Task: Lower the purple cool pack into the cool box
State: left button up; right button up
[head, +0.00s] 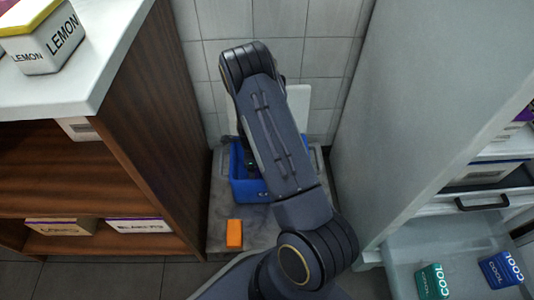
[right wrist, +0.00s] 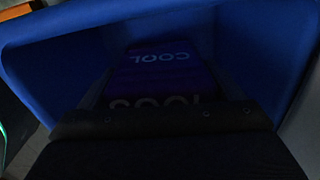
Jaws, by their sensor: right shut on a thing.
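The cool box is a blue open box (head: 238,184) on a grey platform between two cabinets, partly hidden behind my right arm. Its blue walls (right wrist: 262,50) fill the dark right wrist view. The purple cool pack (right wrist: 165,78) with white COOL lettering is inside those walls in that view; the arm hides it in the head view. My right gripper (right wrist: 160,118) is shut on the pack, at its near end, and reaches down into the box. Whether the pack touches the bottom is too dark to tell. My left gripper is not in view.
An orange block (head: 234,234) lies on the grey platform (head: 218,215) in front of the box. A wooden shelf unit (head: 150,130) stands close on the left and a pale cabinet (head: 405,110) on the right. Green (head: 432,282) and blue (head: 500,269) cool packs lie at lower right.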

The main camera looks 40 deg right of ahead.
jog(key=shift+f+b, duration=0.7)
jog(key=shift+f, duration=0.3)
dwell(0.3)
jog(key=o, duration=1.1)
jog(key=shift+c, duration=0.2)
jog(key=shift+r, duration=0.1)
notch_tip(320, 180, up, 8)
jog(key=p, duration=0.4)
